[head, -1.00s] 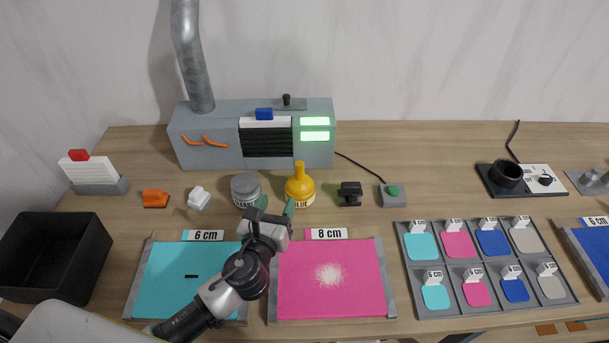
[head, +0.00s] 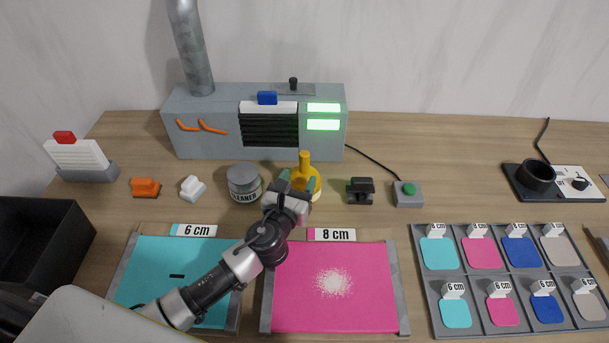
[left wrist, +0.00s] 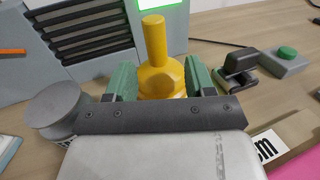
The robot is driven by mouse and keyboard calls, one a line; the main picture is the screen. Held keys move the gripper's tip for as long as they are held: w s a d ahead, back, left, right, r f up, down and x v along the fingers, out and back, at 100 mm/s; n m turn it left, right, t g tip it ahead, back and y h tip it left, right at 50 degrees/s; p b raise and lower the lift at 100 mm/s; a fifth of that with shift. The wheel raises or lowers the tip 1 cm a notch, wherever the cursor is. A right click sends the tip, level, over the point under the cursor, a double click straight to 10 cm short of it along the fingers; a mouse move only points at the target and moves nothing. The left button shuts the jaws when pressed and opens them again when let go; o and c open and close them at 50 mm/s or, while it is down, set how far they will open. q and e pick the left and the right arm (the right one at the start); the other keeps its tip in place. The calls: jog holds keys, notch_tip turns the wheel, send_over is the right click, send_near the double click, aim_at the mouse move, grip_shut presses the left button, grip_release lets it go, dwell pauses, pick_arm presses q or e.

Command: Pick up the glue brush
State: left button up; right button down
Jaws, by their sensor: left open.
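The glue brush is the yellow handle (head: 305,163) rising from the yellow glue pot (head: 316,183) in front of the grey machine. It also shows upright in the left wrist view (left wrist: 154,38). My left gripper (head: 298,181) is open, with its green fingers pointing at the pot. In the left wrist view one finger is on each side of the yellow pot, and the gripper body hides its lower part. I cannot tell whether the fingers touch it. My right gripper is not in view.
The grey cleaner tin (head: 244,184) stands close on the left. A black clamp-like piece (head: 360,191) and a green button box (head: 407,194) stand on the right. The grey machine (head: 220,140) is behind. Cyan (head: 150,270) and pink (head: 360,300) sheets lie in front.

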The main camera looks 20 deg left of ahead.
aim_at(303, 168)
pick_arm(q)
jog(key=w+b, duration=0.1)
jog(key=w, duration=0.4)
jog(key=shift+w+a+r, duration=0.1)
jog(key=shift+w, duration=0.3)
jog(key=shift+s, duration=0.1)
jog(key=shift+c, duration=0.5)
grip_shut()
